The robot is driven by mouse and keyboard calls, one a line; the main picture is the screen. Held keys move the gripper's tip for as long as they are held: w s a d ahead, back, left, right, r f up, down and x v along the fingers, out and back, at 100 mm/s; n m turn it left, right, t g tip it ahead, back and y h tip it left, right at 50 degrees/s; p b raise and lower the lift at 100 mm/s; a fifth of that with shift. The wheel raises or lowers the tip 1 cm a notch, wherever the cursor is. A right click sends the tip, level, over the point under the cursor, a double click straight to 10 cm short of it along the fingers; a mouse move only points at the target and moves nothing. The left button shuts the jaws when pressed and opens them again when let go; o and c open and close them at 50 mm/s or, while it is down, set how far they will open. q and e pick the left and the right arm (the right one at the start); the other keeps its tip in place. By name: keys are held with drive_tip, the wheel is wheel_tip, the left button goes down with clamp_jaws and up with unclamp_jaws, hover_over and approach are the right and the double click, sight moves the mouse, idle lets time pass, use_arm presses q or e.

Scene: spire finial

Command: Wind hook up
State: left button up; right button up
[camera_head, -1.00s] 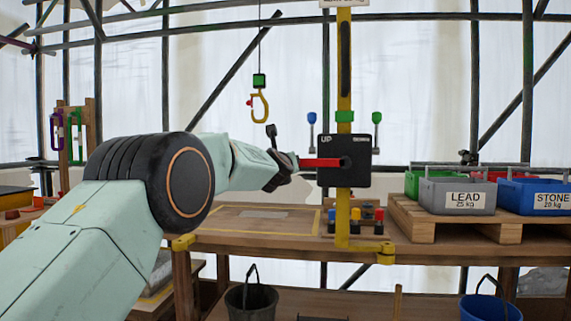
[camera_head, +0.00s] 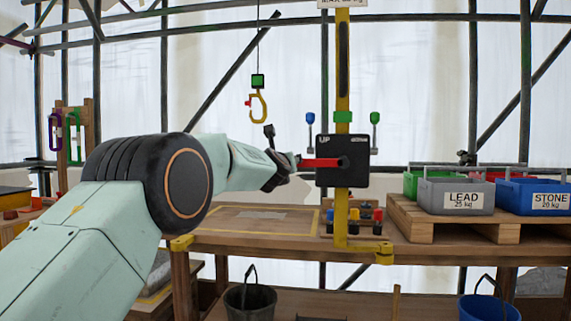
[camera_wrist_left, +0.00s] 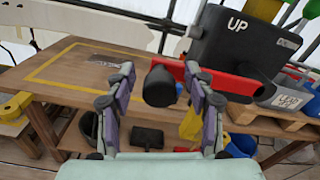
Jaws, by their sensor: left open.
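The yellow hook (camera_head: 259,106) hangs below a green block (camera_head: 258,81) on a thin cable, above the bench. The black winch box (camera_head: 342,160) marked UP is on the yellow post. Its red crank arm (camera_head: 322,163) points left from the box. In the left wrist view the winch box (camera_wrist_left: 238,45) shows with the red crank arm (camera_wrist_left: 222,80) and its black knob (camera_wrist_left: 159,86). My left gripper (camera_wrist_left: 161,92) is open, with its fingers on either side of the knob. In the head view my left gripper (camera_head: 287,166) is at the crank's left end. My right gripper is out of view.
The wooden bench (camera_head: 225,240) has a bare area framed in yellow. A grey LEAD crate (camera_head: 455,197) and a blue STONE crate (camera_head: 533,195) stand on a pallet at right. A dark bucket (camera_head: 250,302) stands below the bench.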

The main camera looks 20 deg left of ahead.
use_arm(q)
drive_tip(key=shift+s, duration=0.15)
drive_tip(key=v, duration=1.1)
drive_tip(key=shift+s, duration=0.35)
idle(0.3)
